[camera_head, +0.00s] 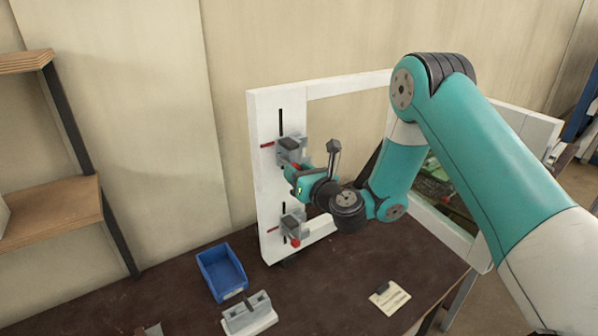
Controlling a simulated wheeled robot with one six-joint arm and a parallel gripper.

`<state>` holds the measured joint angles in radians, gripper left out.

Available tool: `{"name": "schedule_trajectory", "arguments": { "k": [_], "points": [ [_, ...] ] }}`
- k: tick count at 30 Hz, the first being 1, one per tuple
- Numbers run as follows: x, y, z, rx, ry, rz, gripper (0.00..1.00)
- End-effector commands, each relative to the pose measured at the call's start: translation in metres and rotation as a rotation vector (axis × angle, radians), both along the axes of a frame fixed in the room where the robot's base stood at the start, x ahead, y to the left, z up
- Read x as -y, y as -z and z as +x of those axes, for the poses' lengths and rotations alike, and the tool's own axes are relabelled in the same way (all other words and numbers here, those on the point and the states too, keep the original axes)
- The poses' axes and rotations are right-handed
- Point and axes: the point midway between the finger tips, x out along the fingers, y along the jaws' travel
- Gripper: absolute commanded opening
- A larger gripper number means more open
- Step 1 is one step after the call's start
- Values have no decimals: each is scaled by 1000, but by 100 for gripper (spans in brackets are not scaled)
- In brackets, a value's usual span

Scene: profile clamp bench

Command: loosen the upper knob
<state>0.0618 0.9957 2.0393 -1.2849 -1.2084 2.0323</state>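The white frame (265,190) stands upright on the dark bench and carries two grey clamps on its left post. The upper clamp (290,148) sits at a black slot with a red mark to its left. My gripper (293,174) is right at the lower front of the upper clamp, reaching in from the right. A small red part shows at the gripper's top edge; the rest of the upper knob is hidden, and I cannot tell whether the fingers are closed on it. The lower clamp (291,222) has its red knob (295,242) in plain view below my gripper.
A blue bin (222,271) and a grey block-like fixture (249,314) are on the bench at the front left. A paper note (389,298) lies at the right. A wooden shelf (55,217) stands at the left. Bare bench top (325,290) lies between fixture and note.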

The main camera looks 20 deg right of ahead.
Motion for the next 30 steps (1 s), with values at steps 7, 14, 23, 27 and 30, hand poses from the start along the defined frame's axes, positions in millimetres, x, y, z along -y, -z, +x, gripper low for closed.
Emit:
{"name": "schedule_trajectory", "arguments": {
  "k": [7, 14, 23, 27, 30],
  "points": [
    [1, 0, 0, 0, 1, 0, 4],
    [3, 0, 0, 10, 3, -30, 4],
    [4, 2, 0, 66, 5, -199, 4],
    [4, 3, 0, 105, 5, -319, 4],
    [4, 3, 0, 134, 4, -410, 4]
  ]
}}
